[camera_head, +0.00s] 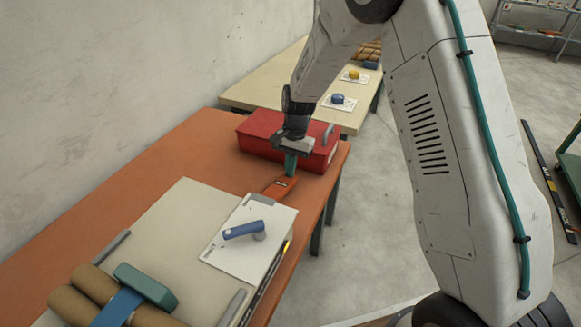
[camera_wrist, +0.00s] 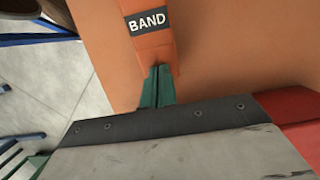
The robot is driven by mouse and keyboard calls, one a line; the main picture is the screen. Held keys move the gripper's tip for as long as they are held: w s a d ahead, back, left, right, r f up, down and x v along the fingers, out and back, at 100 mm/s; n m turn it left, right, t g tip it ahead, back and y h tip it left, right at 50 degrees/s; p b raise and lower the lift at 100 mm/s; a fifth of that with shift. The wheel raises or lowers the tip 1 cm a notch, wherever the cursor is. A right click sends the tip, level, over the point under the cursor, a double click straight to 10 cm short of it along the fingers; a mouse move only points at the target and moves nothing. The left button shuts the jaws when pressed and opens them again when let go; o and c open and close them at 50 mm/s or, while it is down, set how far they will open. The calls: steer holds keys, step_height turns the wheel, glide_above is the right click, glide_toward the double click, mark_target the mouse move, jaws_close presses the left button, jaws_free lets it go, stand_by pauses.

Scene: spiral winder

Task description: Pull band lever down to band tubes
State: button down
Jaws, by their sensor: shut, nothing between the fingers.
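The orange band lever (camera_head: 280,187) stands at the right edge of the orange table, just beyond the white plate. In the wrist view its arm with a black BAND label (camera_wrist: 148,24) runs up from the fingertips. My gripper (camera_head: 290,168) is over the lever's far end, its green fingers pointing down. The fingers (camera_wrist: 157,85) are shut with nothing between them. The tips overlap the lever's end in the wrist view; I cannot tell whether they touch it. Brown tubes (camera_head: 68,304) lie at the front left, with a blue strap (camera_head: 117,309) and a green block (camera_head: 145,285) over them.
A blue lever (camera_head: 244,230) sits on the white plate (camera_head: 222,250) of the pale machine top (camera_head: 165,215). A red box (camera_head: 255,140) stands close behind my gripper. A pale table (camera_head: 245,95) with a blue button (camera_head: 337,98) and a yellow button (camera_head: 353,74) is beyond.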

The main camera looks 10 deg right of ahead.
steer(key=shift+s+d+f, duration=0.1)
steer(key=shift+s+f, duration=0.1)
steer(key=shift+f, duration=0.2)
steer(key=w+v, duration=0.1)
steer(key=v, duration=1.3)
steer(key=shift+w+d+r, duration=0.15)
steer(key=shift+r, duration=0.1)
steer(key=s+d+r+n+t, duration=0.1)
steer(key=s+r, duration=0.3)
steer(key=s, duration=0.9)
steer(key=s+d+r+n+t+h, duration=0.1)
steer(key=s+d+r+n, duration=0.3)
steer(key=s, duration=0.9)
steer(key=s+d+r+n+t, duration=0.1)
steer(key=s+r, duration=0.5)
steer(key=s, duration=0.7)
steer(key=shift+d+n+t+h, duration=0.3)
steer(key=shift+d+n+h, duration=0.1)
steer(key=shift+d+n, duration=0.5)
steer(key=shift+s+d, duration=0.1)
steer(key=shift+s, duration=0.05)
